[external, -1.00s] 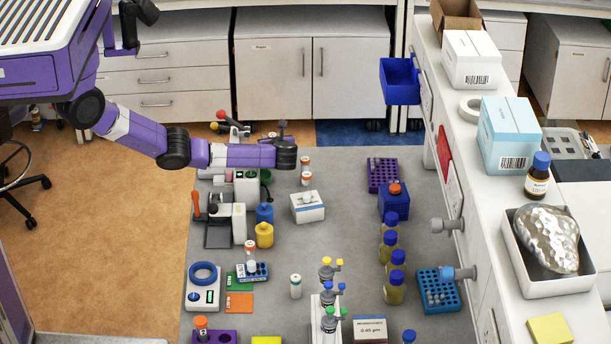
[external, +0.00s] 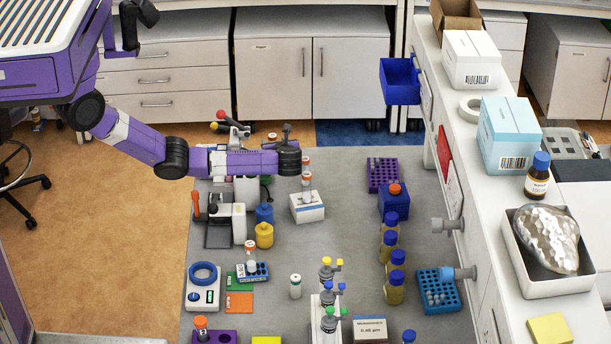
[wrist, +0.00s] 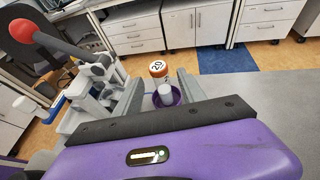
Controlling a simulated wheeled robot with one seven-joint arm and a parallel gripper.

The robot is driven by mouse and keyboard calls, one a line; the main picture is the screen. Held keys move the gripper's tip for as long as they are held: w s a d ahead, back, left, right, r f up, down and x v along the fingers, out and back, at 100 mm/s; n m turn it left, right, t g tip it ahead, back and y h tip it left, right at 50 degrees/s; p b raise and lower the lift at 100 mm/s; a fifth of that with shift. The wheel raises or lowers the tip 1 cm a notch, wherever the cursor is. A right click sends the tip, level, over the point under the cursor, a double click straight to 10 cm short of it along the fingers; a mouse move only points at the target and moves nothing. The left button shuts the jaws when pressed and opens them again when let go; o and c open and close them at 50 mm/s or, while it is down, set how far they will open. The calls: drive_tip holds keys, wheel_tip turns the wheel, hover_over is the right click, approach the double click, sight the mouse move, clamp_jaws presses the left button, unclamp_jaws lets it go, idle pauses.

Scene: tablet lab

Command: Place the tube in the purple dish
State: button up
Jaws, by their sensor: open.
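The tube (wrist: 164,89) has a white body and an orange cap marked 20. In the wrist view it stands upright between my fingers, with the purple dish (wrist: 177,97) around its lower end. It appears to stand inside the dish; its foot is hidden. My gripper (wrist: 160,88) is open, with a finger on each side and gaps to the tube. In the external view my gripper (external: 290,160) is over the far part of the bench. A cap, apparently the tube's (external: 272,137), shows just behind my arm; the dish is hidden there.
A red-knobbed lever device (wrist: 48,38) stands close on the left in the wrist view.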

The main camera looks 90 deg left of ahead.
drive_tip(key=shift+v, duration=2.5)
